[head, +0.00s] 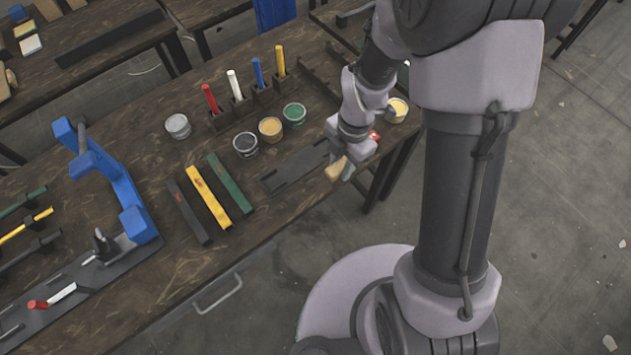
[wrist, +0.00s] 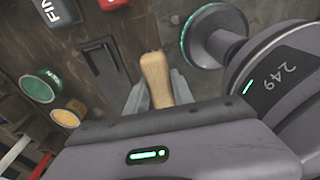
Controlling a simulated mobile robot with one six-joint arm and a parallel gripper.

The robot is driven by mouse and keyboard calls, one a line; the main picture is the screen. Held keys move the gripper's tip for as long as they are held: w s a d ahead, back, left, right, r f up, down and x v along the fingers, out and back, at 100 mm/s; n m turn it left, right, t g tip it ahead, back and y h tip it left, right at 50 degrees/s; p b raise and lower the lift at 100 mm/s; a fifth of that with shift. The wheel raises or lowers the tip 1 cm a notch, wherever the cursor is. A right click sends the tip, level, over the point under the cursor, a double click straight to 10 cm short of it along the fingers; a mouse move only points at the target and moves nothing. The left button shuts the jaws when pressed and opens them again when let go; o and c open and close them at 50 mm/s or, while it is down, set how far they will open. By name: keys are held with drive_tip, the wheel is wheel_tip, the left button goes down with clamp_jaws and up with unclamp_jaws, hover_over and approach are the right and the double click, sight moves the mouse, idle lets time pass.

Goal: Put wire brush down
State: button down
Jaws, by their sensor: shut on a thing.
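The wire brush shows as a pale wooden handle (head: 336,169), held at the table's front right edge in the head view. My gripper (head: 345,172) is shut on it. In the wrist view the handle (wrist: 157,80) stands between my two grey fingers (wrist: 160,95). The brush's bristles are not visible in either view. A flat dark holder (head: 290,172) lies on the table just left of my gripper, and it also shows in the wrist view (wrist: 104,62). I cannot tell whether the brush touches the table.
Several open tins, among them a green one (head: 294,113), stand behind the holder. Upright coloured sticks (head: 257,72) stand in dark blocks behind them. Yellow (head: 208,196), green and dark bars lie to the left. A blue press (head: 112,180) stands farther left. A red item (head: 374,136) is beside my wrist.

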hover_over(316, 185)
drive_tip(key=shift+w+d+f+b, duration=0.1)
drive_tip(key=shift+d+f+b, duration=0.15)
drive_tip(key=shift+f+b, duration=0.2)
wheel_tip(316, 185, down, 3)
drive_tip(key=shift+r+b, duration=0.15)
drive_tip(key=shift+b, duration=0.7)
drive_tip(key=shift+f, duration=0.35)
drive_tip(key=shift+r, duration=0.2)
drive_tip(key=shift+f, duration=0.15)
drive_tip(key=c, duration=1.1)
unclamp_jaws()
